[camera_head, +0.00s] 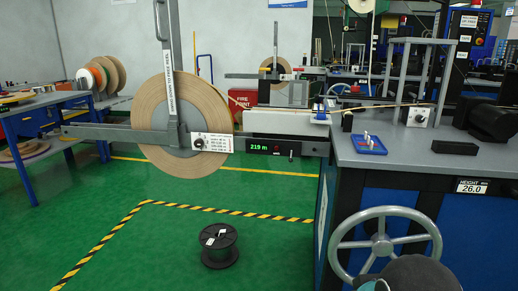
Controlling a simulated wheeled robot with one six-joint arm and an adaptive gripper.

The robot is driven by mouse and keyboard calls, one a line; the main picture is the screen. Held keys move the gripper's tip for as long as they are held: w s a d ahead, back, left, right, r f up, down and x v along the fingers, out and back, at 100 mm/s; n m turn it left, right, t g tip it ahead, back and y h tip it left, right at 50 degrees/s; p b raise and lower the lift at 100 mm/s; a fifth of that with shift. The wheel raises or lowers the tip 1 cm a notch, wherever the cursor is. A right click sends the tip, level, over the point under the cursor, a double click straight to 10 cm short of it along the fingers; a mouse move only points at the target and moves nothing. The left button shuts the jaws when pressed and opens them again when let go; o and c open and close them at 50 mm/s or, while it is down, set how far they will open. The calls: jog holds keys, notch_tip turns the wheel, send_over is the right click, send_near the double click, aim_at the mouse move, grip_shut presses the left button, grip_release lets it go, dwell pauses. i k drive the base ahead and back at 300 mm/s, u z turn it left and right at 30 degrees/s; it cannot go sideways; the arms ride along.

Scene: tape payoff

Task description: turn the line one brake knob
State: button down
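A small dark knob (198,143) sits on a white printed plate (214,143) on the arm of the near payoff, just right of the hub. The plate's print is too small to read. A large tan tape reel (160,112) hangs upright on this payoff, behind a grey upright bar. A second knob (421,114) is on a small white box on the bench at the right. The frame does not make clear which knob is the line one brake. A dark rounded part of my arm shows at the bottom right edge. My gripper is not visible.
A display (269,148) reading 219 m is right of the reel. A handwheel (385,247) stands before the bench (440,145). A black spool (219,245) stands on the green floor, inside striped tape. A blue table (60,118) is left. Open floor lies below the reel.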

aim_at(199, 144)
jog(key=k, duration=1.25)
jog(key=u, duration=0.95)
jog(key=i, duration=1.9)
jog(key=z, duration=0.7)
